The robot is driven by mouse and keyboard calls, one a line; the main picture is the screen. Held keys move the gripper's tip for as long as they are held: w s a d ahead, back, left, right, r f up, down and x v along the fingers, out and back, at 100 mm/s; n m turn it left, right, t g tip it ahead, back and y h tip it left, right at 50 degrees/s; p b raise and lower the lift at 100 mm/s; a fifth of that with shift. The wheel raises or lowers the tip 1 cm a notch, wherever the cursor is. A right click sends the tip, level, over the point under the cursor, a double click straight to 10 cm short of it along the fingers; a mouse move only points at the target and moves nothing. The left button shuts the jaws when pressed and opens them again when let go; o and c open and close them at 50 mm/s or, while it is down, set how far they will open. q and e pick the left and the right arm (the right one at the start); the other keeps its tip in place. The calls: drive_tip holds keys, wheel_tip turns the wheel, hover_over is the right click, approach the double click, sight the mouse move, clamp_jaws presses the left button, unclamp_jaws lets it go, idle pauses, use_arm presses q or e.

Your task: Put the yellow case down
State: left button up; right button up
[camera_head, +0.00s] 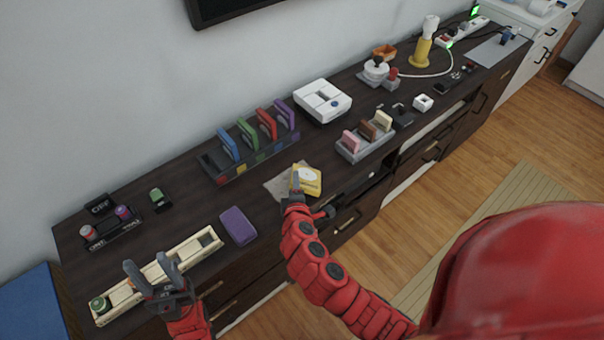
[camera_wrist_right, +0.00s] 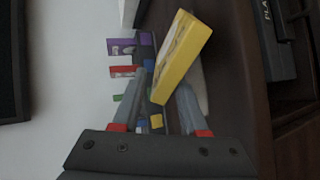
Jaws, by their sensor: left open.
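The yellow case (camera_head: 309,181) has a pale round mark on its face. In the head view it is over a grey mat (camera_head: 279,187) near the dresser's front edge; whether it touches the mat is unclear. My right gripper (camera_head: 296,184) is at its left side and partly covers it. In the right wrist view the yellow case (camera_wrist_right: 183,55) sits tilted between the fingertips of my right gripper (camera_wrist_right: 168,85), which appear closed on it. My left gripper (camera_head: 152,272) is open and empty above a long cream tray (camera_head: 203,244).
A rack (camera_head: 213,165) with several coloured cases stands behind. A purple case (camera_head: 238,226) lies left of the mat. A grey holder (camera_head: 352,154) with pink, brown and cream pieces and a white device (camera_head: 323,100) stand to the right. Bare wood lies between the purple case and the rack.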

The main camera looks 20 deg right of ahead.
wheel_tip(320, 180, up, 7)
drive_tip(key=s+p, duration=0.2)
drive_tip(key=p, duration=0.1)
drive_tip(key=shift+s+a+p, duration=0.35)
drive_tip(key=shift+a+p, duration=0.05)
drive_tip(key=shift+w+a+f, duration=0.1)
